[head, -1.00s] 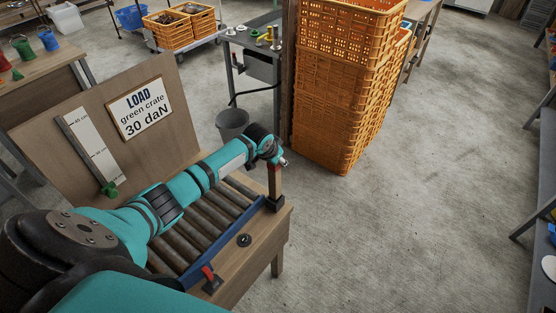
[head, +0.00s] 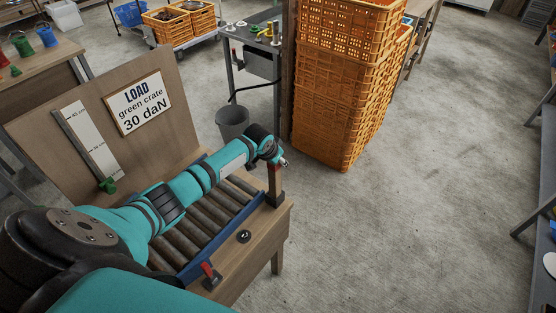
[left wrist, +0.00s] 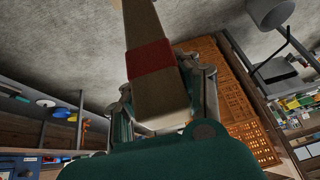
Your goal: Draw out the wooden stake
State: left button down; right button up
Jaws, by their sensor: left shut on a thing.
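The wooden stake (head: 275,183) stands upright at the near right corner of the roller bench, its lower end at a black socket (head: 275,200). How deep it sits in the socket I cannot tell. My left gripper (head: 276,164) is at the upper part of the stake. In the left wrist view the stake (left wrist: 138,25) is brown with a red band, and it runs between the fingers of my left gripper (left wrist: 168,95), which is shut on it. The arm hides the stake's top in the head view. My right gripper is not in view.
The bench (head: 262,225) has rollers (head: 200,225), a blue rail and a red-handled part (head: 208,272). A sign board (head: 140,102) stands behind. Tall stacked orange crates (head: 335,110) and a grey bin (head: 232,122) stand beyond.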

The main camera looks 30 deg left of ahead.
pick_arm(q)
jog(key=shift+f+b, duration=0.95)
jog(key=shift+f, duration=0.55)
jog(key=c, duration=0.9)
grip_release()
jog(key=v, duration=1.2)
jog(key=shift+d, duration=0.1)
